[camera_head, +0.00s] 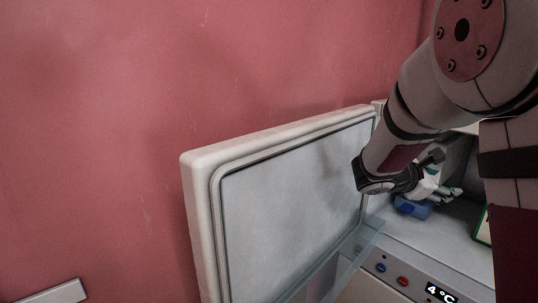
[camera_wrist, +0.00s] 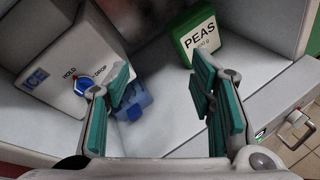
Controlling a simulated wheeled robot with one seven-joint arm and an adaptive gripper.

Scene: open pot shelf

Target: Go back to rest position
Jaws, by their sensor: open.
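My gripper (camera_head: 437,186) reaches into an open white cooling compartment in the head view. In the wrist view my gripper (camera_wrist: 160,100) is open, its two teal-padded fingers spread wide with nothing between the pads. A blue object (camera_wrist: 133,102) lies on the compartment floor beyond the left finger, partly hidden by it. The blue object also shows below my gripper in the head view (camera_head: 412,208). A white box marked ICE (camera_wrist: 70,68) with a blue HOLD/DROP knob stands at the left. A green and white PEAS box (camera_wrist: 196,38) stands beyond the right finger.
The open white door (camera_head: 290,190) stands left of my arm, close to it. A front panel (camera_head: 400,270) with blue and red buttons and a 4 °C display runs below the opening. A metal latch (camera_wrist: 294,128) is at the right in the wrist view. A red wall is behind.

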